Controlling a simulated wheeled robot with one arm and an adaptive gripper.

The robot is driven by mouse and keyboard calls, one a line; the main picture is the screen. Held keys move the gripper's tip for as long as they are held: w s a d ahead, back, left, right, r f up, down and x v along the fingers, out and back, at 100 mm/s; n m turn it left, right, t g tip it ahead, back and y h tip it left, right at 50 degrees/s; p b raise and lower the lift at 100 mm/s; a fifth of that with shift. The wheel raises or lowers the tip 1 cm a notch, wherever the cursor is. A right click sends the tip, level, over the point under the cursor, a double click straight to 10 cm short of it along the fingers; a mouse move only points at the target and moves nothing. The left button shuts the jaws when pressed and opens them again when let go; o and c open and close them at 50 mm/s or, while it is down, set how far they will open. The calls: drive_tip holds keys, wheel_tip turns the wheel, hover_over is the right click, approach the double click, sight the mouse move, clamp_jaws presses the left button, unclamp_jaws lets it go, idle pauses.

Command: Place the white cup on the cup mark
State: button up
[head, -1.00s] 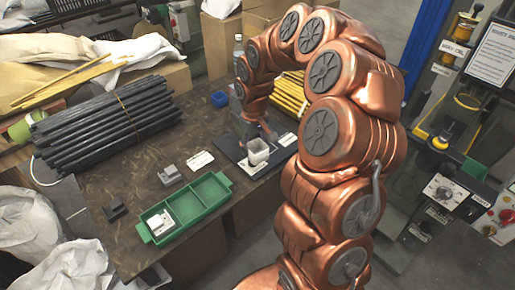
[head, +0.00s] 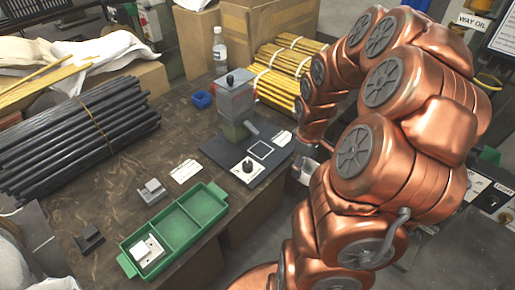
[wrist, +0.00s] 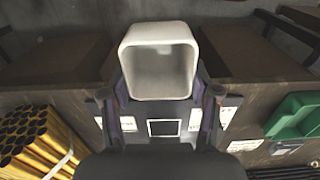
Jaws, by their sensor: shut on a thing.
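The white cup (wrist: 158,30) is square with rounded corners, and its open side faces my wrist camera. My gripper (wrist: 160,98) is shut on the cup, with a finger on each side. In the head view my gripper (head: 306,170) is at the right edge of the bench, beside the dark mat, partly hidden by my arm. The cup mark (head: 260,150) is a pale square outline on the dark base mat (head: 222,152), bare and apart from the cup. It also shows in the wrist view (wrist: 163,128), below the cup.
A green tray (head: 172,238) sits at the front. Black rods (head: 75,130) lie left, yellow rods (head: 285,65) behind. A bottle (head: 219,50) stands at the back.

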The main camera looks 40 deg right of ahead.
sight(257, 133)
drive_tip(key=w+a, duration=0.1)
drive_tip(key=w, duration=0.4)
drive_tip(key=w+a+p, duration=0.1)
drive_tip(key=w, duration=0.4)
drive_tip(key=w+a+p, duration=0.1)
drive_tip(key=w, duration=0.5)
drive_tip(key=shift+a, duration=0.4)
drive_tip(key=shift+w+a, duration=0.1)
drive_tip(key=shift+w, duration=0.3)
drive_tip(key=shift+c, duration=0.4)
drive_tip(key=shift+w+a, duration=0.1)
drive_tip(key=shift+w, duration=0.3)
drive_tip(key=shift+c, duration=1.3)
drive_tip(key=shift+f, duration=0.35)
drive_tip(key=shift+c, duration=0.6)
drive_tip(key=o, duration=1.6)
drive_tip(key=shift+r, duration=0.15)
